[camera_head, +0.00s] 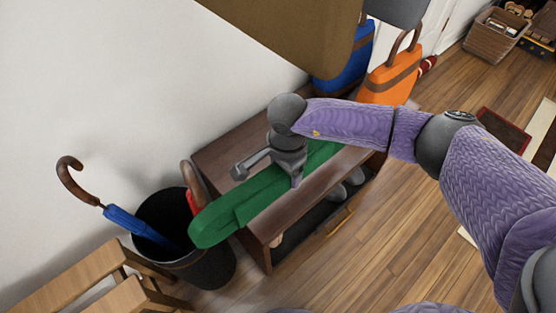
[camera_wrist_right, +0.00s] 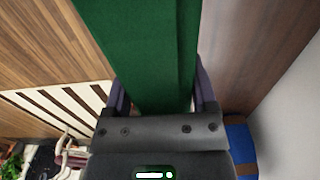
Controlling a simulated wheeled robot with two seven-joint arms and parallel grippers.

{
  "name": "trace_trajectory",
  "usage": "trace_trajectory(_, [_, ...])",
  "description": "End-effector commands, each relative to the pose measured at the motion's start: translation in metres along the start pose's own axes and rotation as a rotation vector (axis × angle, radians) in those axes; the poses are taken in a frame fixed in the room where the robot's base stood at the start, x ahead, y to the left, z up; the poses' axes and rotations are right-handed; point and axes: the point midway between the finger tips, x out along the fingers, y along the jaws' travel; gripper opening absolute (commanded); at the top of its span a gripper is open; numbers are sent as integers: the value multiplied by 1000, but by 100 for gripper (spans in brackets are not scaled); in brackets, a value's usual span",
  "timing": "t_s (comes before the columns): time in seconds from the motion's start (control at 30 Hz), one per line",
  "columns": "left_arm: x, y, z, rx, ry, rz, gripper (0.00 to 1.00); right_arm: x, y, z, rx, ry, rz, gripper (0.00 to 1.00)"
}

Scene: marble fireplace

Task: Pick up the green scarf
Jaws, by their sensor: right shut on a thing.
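The green scarf (camera_head: 237,208) lies lengthwise along the top of a dark brown wooden bench (camera_head: 222,157), with one end hanging past the bench's near left edge. My right gripper (camera_head: 294,181) points down over the middle of the scarf and is shut on it. In the right wrist view the scarf (camera_wrist_right: 147,50) runs between the two fingers (camera_wrist_right: 160,92), one at each side of it. The part of the scarf under the gripper is hidden in the head view. My left gripper is not in view.
A black bin (camera_head: 211,265) with umbrellas stands at the bench's left end, close to the scarf's hanging end. Blue (camera_head: 345,73) and orange (camera_head: 391,77) bags stand beyond the far end. A brown overhanging shape (camera_head: 285,35) is above.

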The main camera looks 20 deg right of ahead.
Motion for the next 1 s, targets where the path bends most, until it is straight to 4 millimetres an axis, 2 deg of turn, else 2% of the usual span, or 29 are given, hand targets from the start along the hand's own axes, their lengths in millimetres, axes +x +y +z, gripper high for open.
trace_trajectory(0.03, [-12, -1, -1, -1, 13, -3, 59, -8, 12, -1, 0, 2, -3, 5])
trace_trajectory(0.17, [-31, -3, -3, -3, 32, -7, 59, -9, 47, -1, 0, 2, -2, 5])
trace_trajectory(0.3, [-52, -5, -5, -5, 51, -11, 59, -8, 92, 0, 1, 1, 0, 5])
trace_trajectory(0.5, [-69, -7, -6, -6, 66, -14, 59, -4, 141, 0, 1, 0, 1, 5])
trace_trajectory(0.7, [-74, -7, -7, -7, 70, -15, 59, -1, 162, 0, 2, -1, -1, 5])
trace_trajectory(1.0, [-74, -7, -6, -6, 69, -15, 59, 1, 165, 0, 1, -1, -1, 5])
